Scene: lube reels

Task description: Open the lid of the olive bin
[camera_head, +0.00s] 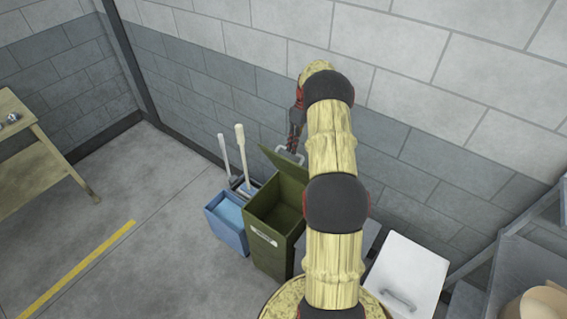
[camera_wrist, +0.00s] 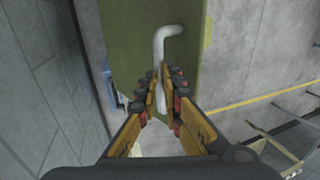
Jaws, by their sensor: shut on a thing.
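The olive bin (camera_head: 270,231) stands on the floor near the wall, with a white label on its front. Its lid (camera_head: 284,165) is raised and tilted back toward the wall, and the dark inside of the bin shows. A pale bent handle (camera_head: 290,154) is on the lid. In the wrist view the olive lid (camera_wrist: 130,45) fills the upper middle and the white handle (camera_wrist: 163,42) runs down between my fingers. My gripper (camera_head: 297,138) is at the lid's top edge; in the wrist view its fingers (camera_wrist: 163,88) are shut on the handle.
A blue bin (camera_head: 228,226) with long-handled tools stands just left of the olive bin. A white-lidded bin (camera_head: 408,272) is to the right. A wooden table (camera_head: 30,160) is at far left. Open floor with a yellow line (camera_head: 80,265) lies in front.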

